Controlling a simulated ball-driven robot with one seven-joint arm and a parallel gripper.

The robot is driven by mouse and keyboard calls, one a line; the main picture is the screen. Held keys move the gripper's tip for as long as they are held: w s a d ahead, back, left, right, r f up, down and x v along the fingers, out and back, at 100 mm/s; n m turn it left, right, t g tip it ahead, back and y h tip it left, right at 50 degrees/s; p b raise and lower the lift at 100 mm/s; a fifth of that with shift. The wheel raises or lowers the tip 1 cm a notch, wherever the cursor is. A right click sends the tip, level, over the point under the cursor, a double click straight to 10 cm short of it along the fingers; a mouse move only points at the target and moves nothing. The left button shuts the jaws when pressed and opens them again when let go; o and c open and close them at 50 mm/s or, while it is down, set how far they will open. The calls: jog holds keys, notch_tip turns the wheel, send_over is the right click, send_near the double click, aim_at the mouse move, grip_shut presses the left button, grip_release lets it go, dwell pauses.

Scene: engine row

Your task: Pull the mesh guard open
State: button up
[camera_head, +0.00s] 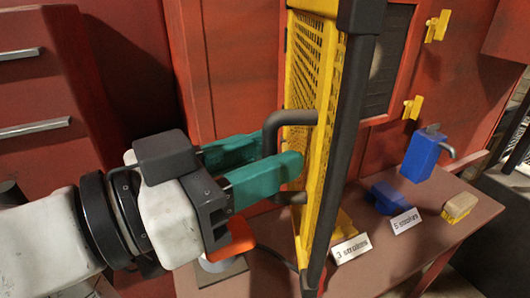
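The yellow mesh guard (318,70) stands out from the red cabinet front, edge-on to me, with a dark frame bar along its near edge. Its dark loop handle (290,119) sticks out from the guard's left face. My gripper (262,160) has teal fingers, one on each side of the handle's upright bar, and looks shut on it. The near finger hides the lower part of that bar. The framed dark opening (390,70) in the cabinet shows uncovered to the right of the guard.
A brown bench (400,255) below holds a blue pump-like item (421,155), a blue block (386,198), a tan-and-yellow block (460,207) and label cards (351,248). An orange item (232,240) sits under my gripper. Yellow catches (437,26) are on the cabinet. Drawers (40,90) stand left.

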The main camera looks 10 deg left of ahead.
jog(key=v, duration=1)
jog(key=shift+a, duration=0.1)
